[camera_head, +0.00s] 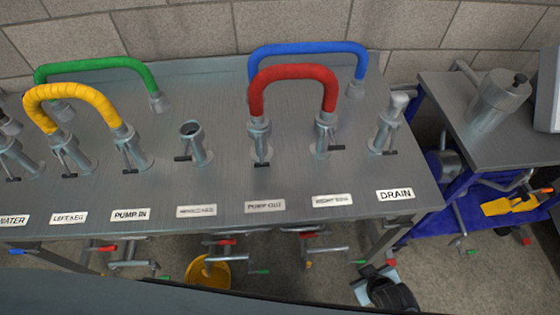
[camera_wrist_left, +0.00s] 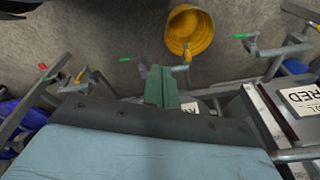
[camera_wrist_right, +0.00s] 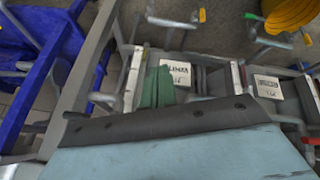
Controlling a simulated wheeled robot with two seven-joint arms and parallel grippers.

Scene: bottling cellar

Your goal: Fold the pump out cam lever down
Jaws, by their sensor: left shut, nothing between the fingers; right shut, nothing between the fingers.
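The pump out port (camera_head: 260,145) stands behind the "PUMP OUT" label (camera_head: 265,206) on the grey bench. One end of the red hose (camera_head: 295,72) sits on it; the other end sits on the right keg port (camera_head: 324,138). The pump out cam lever (camera_head: 262,163) shows at the front of its port as a small bar with a dark grip; its exact angle is hard to tell. My left gripper (camera_wrist_left: 161,88) is shut and empty, and my right gripper (camera_wrist_right: 157,87) is shut and empty. Both show only in their wrist views, away from the lever.
A yellow hose (camera_head: 70,92) and a green hose (camera_head: 95,66) arch at left, a blue hose (camera_head: 308,48) behind the red one. The middle keg port (camera_head: 195,145) and drain port (camera_head: 386,130) flank the pump out area. A yellow bucket (camera_head: 208,272) stands below. A blue-framed cart (camera_head: 450,110) is at right.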

